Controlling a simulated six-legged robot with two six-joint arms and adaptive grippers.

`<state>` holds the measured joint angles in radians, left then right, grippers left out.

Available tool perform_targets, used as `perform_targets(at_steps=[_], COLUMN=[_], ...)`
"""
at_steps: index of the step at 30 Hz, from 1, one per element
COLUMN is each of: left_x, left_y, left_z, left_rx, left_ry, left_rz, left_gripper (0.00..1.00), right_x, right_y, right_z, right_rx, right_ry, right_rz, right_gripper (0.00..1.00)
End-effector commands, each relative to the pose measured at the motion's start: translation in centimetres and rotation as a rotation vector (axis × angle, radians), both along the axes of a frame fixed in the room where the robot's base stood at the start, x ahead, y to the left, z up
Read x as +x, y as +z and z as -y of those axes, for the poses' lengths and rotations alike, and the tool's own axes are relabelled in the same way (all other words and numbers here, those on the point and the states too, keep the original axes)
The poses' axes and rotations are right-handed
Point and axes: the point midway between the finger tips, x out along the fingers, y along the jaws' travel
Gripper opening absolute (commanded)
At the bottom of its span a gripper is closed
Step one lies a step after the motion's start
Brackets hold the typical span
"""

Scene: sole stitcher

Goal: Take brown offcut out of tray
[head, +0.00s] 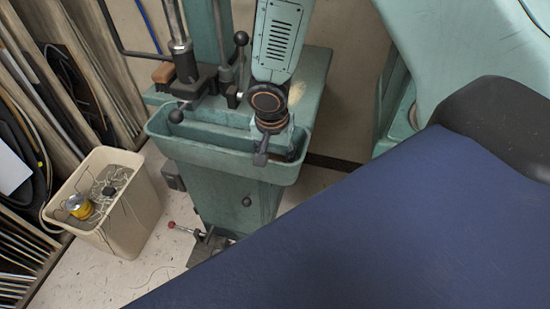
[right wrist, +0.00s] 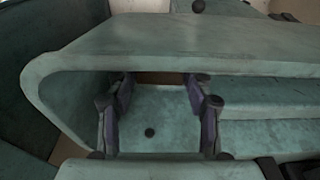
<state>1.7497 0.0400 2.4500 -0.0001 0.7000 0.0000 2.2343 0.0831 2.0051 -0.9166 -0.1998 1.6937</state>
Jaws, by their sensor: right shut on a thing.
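The tray (head: 215,155) is a teal trough on the front of a teal machine. My right gripper (head: 262,152) is dark and low over the tray in the head view, partly hidden. In the right wrist view its two dark fingers (right wrist: 158,82) stand apart inside a teal trough-like shape. A narrow brown strip (right wrist: 160,77) spans the gap between the fingertips; it looks like the brown offcut, with the gripper shut on it. Most of the strip is hidden, and I cannot tell whether it touches the tray. My left gripper is not in view.
A beige bin (head: 125,205) with wires and a yellow can (head: 78,206) stands on the floor left of the machine. A lever with a red knob (head: 172,225) sticks out low in front. Black ball handles (head: 241,38) stand above the tray.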

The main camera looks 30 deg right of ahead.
Motion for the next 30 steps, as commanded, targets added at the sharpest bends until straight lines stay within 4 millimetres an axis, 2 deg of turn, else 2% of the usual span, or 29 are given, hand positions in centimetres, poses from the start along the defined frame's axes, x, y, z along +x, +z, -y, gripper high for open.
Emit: perform_targets(at_steps=[3, 30], left_x=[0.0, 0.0], left_y=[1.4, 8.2], left_z=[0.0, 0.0], left_rx=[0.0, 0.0], left_ry=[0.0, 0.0], left_rz=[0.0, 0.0], left_gripper=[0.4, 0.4], right_x=[0.1, 0.0], right_y=[1.8, 11.0], right_z=[0.0, 0.0], right_rx=[0.001, 0.001], right_ry=[-0.001, -0.002], right_rz=[0.002, 0.001], right_gripper=[0.2, 0.2])
